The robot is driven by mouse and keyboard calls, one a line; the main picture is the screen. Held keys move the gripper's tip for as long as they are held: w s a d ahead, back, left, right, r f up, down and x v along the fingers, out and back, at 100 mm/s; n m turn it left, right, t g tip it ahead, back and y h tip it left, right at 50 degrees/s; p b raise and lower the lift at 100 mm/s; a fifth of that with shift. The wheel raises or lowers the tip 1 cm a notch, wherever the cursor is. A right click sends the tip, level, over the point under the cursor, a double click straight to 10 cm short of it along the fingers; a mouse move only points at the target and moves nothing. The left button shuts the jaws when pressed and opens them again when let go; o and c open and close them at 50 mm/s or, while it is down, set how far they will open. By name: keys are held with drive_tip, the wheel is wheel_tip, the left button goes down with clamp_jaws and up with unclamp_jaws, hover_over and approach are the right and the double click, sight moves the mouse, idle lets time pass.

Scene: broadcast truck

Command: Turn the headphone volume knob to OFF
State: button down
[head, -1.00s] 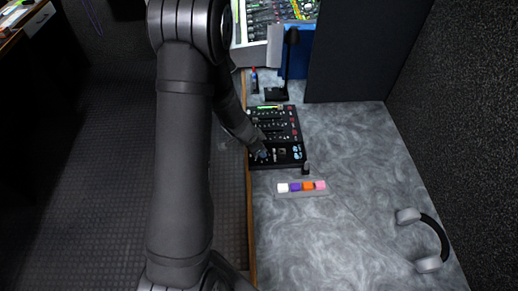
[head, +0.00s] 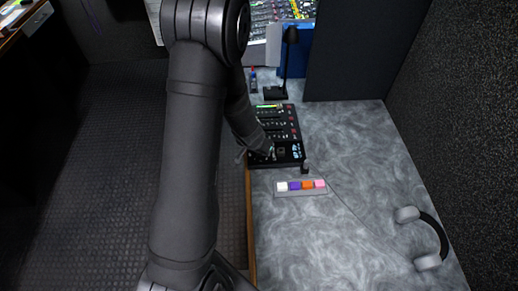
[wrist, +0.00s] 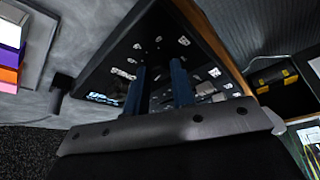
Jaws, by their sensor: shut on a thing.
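The black control panel (head: 288,163) lies on the grey desk near its left edge, with sliders and small controls on top. My gripper (wrist: 160,88) reaches down to the front part of this panel. In the wrist view its two blue fingers stand a little apart, shut on a knob at the panel face. The knob itself is hidden by the fingers, and its pointer and OFF mark cannot be read. In the head view my arm covers the panel's left side and most of the gripper.
A strip of white, purple, orange and pink blocks (head: 301,186) lies in front of the panel, beside a small black post (head: 305,168). Headphones (head: 433,240) rest at the right. The desk's right middle is mostly clear.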

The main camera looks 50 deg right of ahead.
drive_tip(key=shift+n, duration=0.3)
idle(0.5)
drive_tip(key=c, duration=1.2)
unclamp_jaws()
drive_tip(key=shift+d, duration=0.1)
drive_tip(key=shift+c, duration=0.2)
drive_tip(key=shift+r, duration=0.15)
drive_tip(key=v, duration=1.7)
drive_tip(key=shift+s, duration=0.25)
drive_tip(key=shift+o, duration=0.2)
